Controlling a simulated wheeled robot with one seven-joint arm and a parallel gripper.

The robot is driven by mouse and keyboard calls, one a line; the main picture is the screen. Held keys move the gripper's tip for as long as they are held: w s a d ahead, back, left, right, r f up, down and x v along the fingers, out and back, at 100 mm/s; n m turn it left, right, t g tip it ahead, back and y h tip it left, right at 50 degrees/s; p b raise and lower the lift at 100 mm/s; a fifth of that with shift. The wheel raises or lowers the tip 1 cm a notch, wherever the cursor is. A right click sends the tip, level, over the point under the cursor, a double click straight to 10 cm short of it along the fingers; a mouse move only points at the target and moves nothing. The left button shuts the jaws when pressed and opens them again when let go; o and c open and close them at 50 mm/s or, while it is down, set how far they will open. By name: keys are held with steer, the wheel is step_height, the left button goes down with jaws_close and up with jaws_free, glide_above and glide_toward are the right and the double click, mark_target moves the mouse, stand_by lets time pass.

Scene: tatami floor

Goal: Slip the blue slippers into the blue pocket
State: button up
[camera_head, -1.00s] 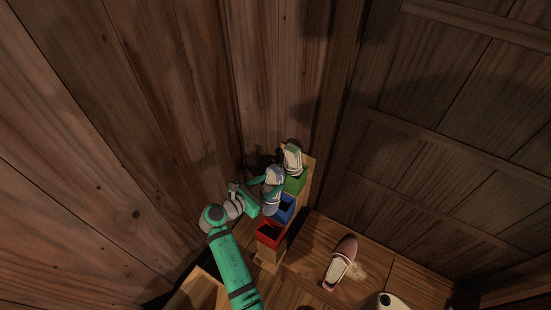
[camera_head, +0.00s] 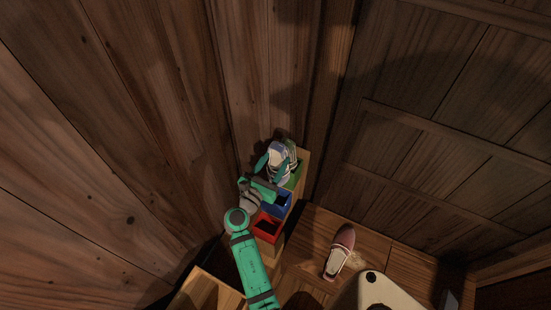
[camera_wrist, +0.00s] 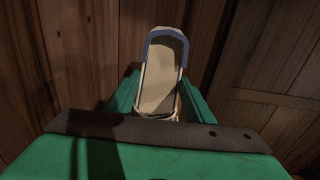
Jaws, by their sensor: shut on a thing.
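A slipper with a blue rim and pale insole (camera_wrist: 163,72) is held upright between the green fingers of my gripper (camera_wrist: 155,100) in the wrist view. In the head view the held slipper (camera_head: 277,148) and my gripper (camera_head: 272,163) are up by the green pocket, beyond the blue pocket. The blue pocket (camera_head: 278,206) is the middle one of a row, and its opening looks dark, with no slipper visible in it. The held slipper overlaps the slipper in the green pocket, so I cannot tell whether they touch. No second blue slipper can be made out.
The green pocket (camera_head: 296,176) at the back holds a pale slipper (camera_head: 292,150). The red pocket (camera_head: 267,229) is in front and shows no slipper. A pink slipper (camera_head: 340,252) lies on the wooden floor to the right. Wooden walls stand close behind and left.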

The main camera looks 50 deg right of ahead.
steer(key=shift+w+f, duration=0.1)
steer(key=shift+f, duration=6.75)
steer(key=shift+s+f, duration=0.2)
steer(key=shift+f, duration=0.4)
steer(key=shift+w+f, duration=0.15)
steer(key=shift+f, duration=0.6)
steer(key=o, duration=1.3)
steer(key=shift+o, duration=0.2)
steer(key=v, duration=1.1)
steer(key=shift+d, duration=0.1)
